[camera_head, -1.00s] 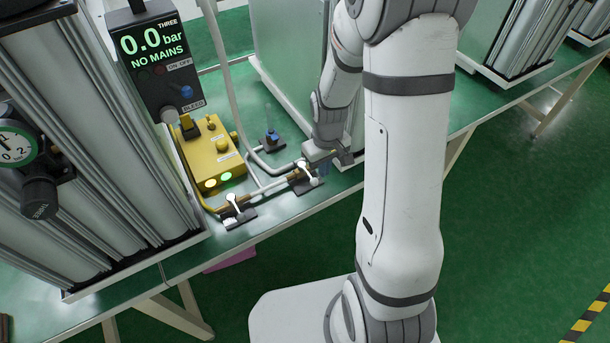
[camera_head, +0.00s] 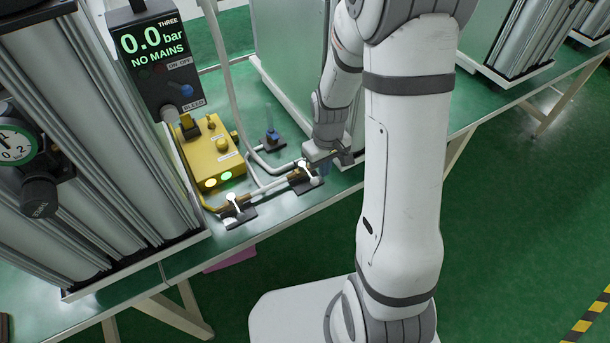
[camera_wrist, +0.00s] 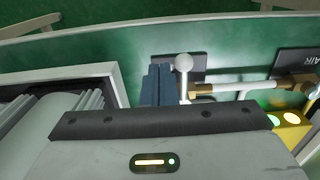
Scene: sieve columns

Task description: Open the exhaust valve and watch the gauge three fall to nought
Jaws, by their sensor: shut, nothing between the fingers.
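The gauge three display (camera_head: 157,50) at the upper left reads 0.0 bar and NO MAINS in green. Two valves with white levers sit on the pipe at the bench's front edge: the left valve (camera_head: 235,204) and the right valve (camera_head: 304,173). I cannot read which is the exhaust valve. My gripper (camera_head: 323,168) is shut and empty, pointing down just right of the right valve. In the wrist view its blue-grey fingers (camera_wrist: 158,84) are beside the right valve's white lever (camera_wrist: 184,68); whether they touch is unclear. The left valve's plate, marked AIR, shows in the wrist view (camera_wrist: 302,62).
A yellow box (camera_head: 208,150) with two lit lamps stands behind the pipe. A small blue-knobbed fitting (camera_head: 270,138) is behind the right valve. Tall sieve columns (camera_head: 90,130) with a round dial (camera_head: 14,146) stand at left. The green bench (camera_head: 300,207) has little bare room in front.

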